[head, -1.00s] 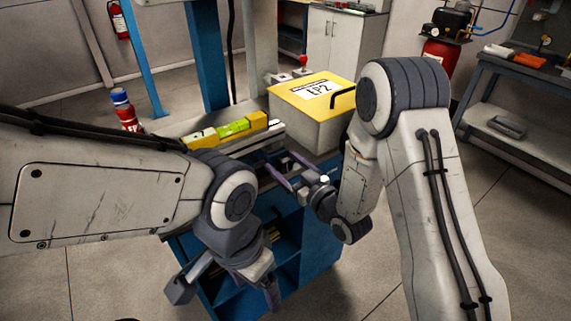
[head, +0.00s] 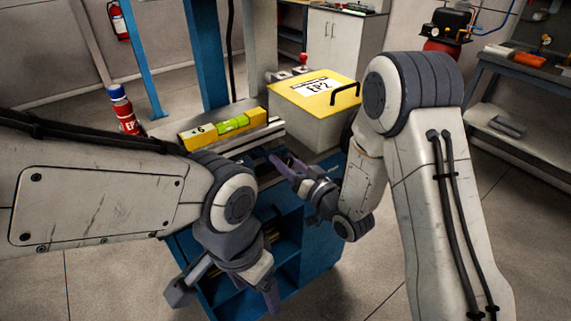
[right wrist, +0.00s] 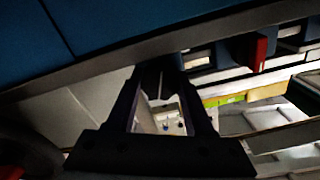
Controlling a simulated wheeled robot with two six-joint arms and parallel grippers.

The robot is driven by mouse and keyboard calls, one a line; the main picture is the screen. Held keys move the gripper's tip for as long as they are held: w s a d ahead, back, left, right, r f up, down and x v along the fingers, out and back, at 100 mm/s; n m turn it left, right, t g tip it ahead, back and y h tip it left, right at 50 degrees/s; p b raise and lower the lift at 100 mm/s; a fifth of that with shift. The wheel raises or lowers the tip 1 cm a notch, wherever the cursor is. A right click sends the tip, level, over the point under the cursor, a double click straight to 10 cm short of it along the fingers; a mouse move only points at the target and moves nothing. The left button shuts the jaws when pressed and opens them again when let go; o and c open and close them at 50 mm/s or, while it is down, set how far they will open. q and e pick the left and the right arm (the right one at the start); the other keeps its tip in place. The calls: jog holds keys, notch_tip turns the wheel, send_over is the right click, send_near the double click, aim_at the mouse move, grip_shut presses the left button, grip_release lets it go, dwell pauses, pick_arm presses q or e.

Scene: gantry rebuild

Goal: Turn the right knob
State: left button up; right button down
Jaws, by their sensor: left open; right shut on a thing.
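My right gripper (head: 284,165) is at the front of the blue bench, just below the metal rail. It is shut on a small dark thing (right wrist: 158,78), seen between its fingertips in the right wrist view. This may be a knob, but it is too dark to tell, and in the head view the fingers and bench edge hide it. My left gripper (head: 224,288) is open and empty, hanging low before the blue cabinet's shelves. I cannot make out a second knob clearly.
A yellow level (head: 222,128) lies on the bench top (head: 166,127). A yellow-lidded EP2 box (head: 310,118) stands at its right. A red cylinder (head: 128,119) with a blue cap is at the left. The blue cabinet (head: 318,245) is below; open floor (head: 420,277) is at the right.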

dwell(0.3)
jog(key=shift+c, duration=1.6)
grip_release()
